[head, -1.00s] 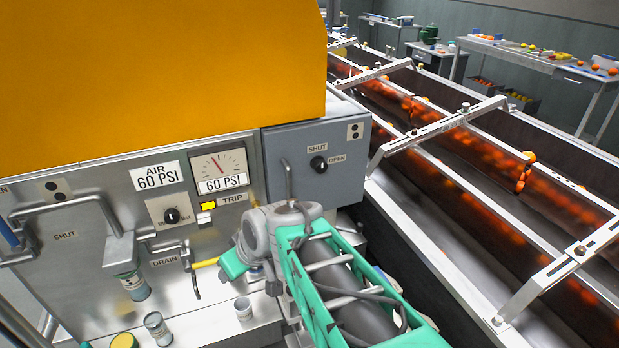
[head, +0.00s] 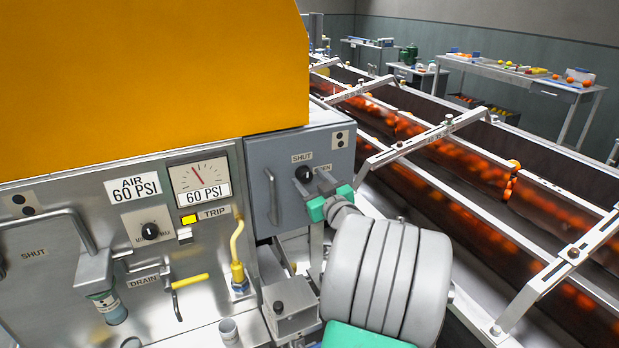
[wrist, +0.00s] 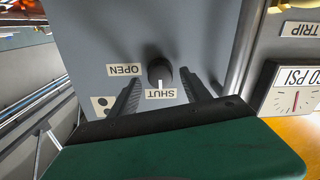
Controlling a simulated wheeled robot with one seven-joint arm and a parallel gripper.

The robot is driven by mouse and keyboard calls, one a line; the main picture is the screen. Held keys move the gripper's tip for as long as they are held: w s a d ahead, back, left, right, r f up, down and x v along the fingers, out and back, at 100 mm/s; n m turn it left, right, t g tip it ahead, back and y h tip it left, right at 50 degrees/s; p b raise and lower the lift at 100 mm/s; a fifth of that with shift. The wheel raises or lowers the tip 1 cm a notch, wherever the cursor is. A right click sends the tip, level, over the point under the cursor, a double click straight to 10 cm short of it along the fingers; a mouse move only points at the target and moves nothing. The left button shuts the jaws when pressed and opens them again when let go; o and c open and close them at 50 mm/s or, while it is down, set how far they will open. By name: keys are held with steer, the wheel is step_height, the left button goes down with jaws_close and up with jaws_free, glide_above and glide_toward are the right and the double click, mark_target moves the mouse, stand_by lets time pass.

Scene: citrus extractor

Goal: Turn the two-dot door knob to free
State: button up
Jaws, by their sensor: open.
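The two-dot door (head: 262,170) is a grey panel with a two-dot plate (head: 340,139) at its top right and a handle (head: 272,197) at its left. Its black knob (head: 304,174) sits below the SHUT label and left of the OPEN label, which is partly hidden. In the wrist view, upside down, the knob (wrist: 160,70) has its white mark pointing at the SHUT label. My gripper (wrist: 161,76) is open, one finger on each side of the knob in that view, with gaps showing. I cannot tell how far the tips reach along it. My gripper (head: 315,184) also shows in the head view.
Left of the door are a pressure gauge (head: 200,184), a yellow TRIP light (head: 190,219) and a yellow upright pipe (head: 237,245). A conveyor with oranges (head: 440,165) runs on the right. My arm hides the area below and right of the door.

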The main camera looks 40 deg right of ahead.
steer(key=shift+w, duration=0.3)
steer(key=shift+c, duration=0.5)
jaws_close()
